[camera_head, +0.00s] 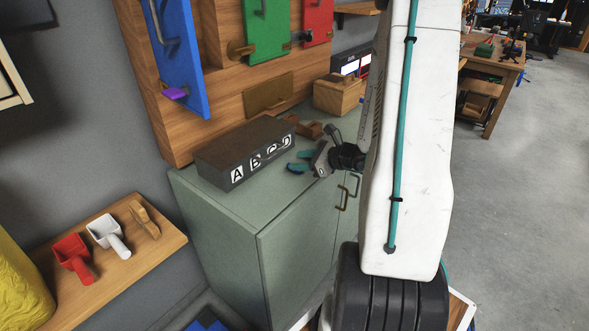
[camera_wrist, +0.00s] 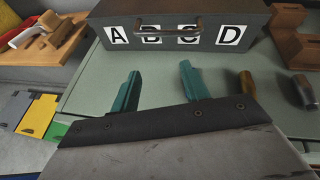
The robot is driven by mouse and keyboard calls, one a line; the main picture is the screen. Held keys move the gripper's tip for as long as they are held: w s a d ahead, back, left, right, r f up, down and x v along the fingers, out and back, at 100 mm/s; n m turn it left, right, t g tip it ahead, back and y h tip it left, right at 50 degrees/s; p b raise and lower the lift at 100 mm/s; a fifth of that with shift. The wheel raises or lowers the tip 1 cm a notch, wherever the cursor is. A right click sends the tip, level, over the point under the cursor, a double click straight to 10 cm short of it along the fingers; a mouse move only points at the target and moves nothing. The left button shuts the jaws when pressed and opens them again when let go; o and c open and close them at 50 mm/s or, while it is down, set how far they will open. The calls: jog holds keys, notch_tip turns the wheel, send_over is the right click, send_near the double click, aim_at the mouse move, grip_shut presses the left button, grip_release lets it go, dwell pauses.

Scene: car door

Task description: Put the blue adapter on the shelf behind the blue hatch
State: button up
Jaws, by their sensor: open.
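The blue hatch (camera_head: 183,60) stands swung out from the wooden panel at the upper left of the head view. A metal handle (camera_head: 170,42) is on its face and a purple piece (camera_head: 175,93) is at its lower edge. The shelf behind it is hidden from this angle. I cannot make out a blue adapter in either view. My gripper (camera_head: 300,161) is over the green cabinet top, in front of the lettered box. In the wrist view my gripper (camera_wrist: 158,88) shows two teal fingers apart, with nothing between them.
The dark box (camera_head: 245,153) marked A to D stands on the cabinet (camera_head: 220,205). Green (camera_head: 265,30) and red (camera_head: 318,20) hatches are on the panel. A brass-coloured piece (camera_wrist: 247,84) is right of my fingers. A side shelf (camera_head: 130,265) holds scoops.

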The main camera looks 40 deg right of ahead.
jog(key=d+f+m+h, duration=0.1)
jog(key=d+f, duration=0.1)
jog(key=s+d+f+m+h, duration=0.1)
jog(key=d+f+m, duration=0.1)
jog(key=d, duration=0.1)
jog(key=shift+s+f, duration=0.1)
jog(key=shift+s, duration=0.1)
jog(key=x, duration=0.7)
jog(key=shift+w+a+f, duration=0.1)
jog(key=shift+a+f, duration=0.05)
jog(key=shift+f, duration=0.05)
grip_shut()
